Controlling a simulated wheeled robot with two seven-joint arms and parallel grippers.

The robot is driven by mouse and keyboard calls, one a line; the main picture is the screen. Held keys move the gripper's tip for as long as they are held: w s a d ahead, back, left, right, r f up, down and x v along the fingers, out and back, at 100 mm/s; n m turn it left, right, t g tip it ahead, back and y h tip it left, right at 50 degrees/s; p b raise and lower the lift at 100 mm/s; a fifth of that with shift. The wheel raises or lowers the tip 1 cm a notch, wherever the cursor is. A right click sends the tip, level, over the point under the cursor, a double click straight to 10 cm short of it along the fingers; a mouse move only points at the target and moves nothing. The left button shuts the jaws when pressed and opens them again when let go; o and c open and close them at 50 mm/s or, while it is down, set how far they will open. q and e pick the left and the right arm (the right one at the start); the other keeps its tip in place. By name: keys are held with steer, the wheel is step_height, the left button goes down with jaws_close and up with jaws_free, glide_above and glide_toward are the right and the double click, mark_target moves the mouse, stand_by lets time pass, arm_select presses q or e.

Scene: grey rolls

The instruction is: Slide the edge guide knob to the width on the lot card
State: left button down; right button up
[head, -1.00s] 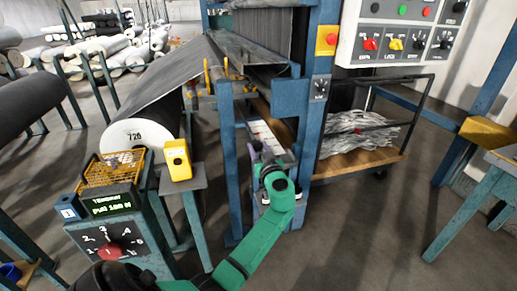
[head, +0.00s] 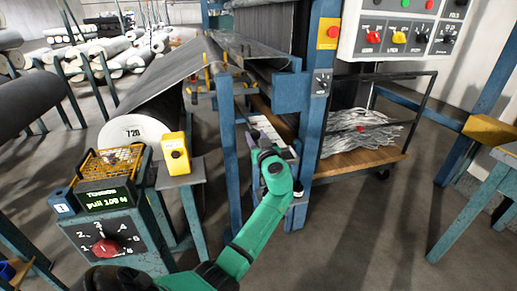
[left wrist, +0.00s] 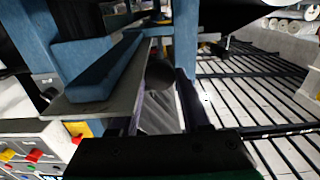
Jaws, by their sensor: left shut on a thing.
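My left gripper (head: 266,154) is at the pale scale strip (head: 264,127) on the blue machine frame, its fingers mostly hidden by my wrist in the head view. In the left wrist view my left gripper (left wrist: 160,105) has its two fingers either side of a dark round knob (left wrist: 160,74), shut on it. The knob is hidden in the head view. The strip's marks are too small to read. A grey roll (head: 134,132) shows 720 on its white end. I cannot make out a lot card. My right gripper is not in view.
A console (head: 108,235) with a red dial and a green-lit display stands at the lower left. A yellow box (head: 175,153) sits on a stand beside it. A cart (head: 350,166) with grey scrap is right of the frame. The floor at right is partly clear.

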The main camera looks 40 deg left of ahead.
arm_select(q)
steer(key=shift+w+f, duration=0.1)
steer(key=shift+f, duration=0.05)
steer(key=shift+c, duration=2)
jaws_free()
steer(key=b+v, duration=0.1)
steer(key=v, duration=1.3)
steer(key=shift+s+d+b, duration=0.25)
steer(key=shift+b, duration=0.15)
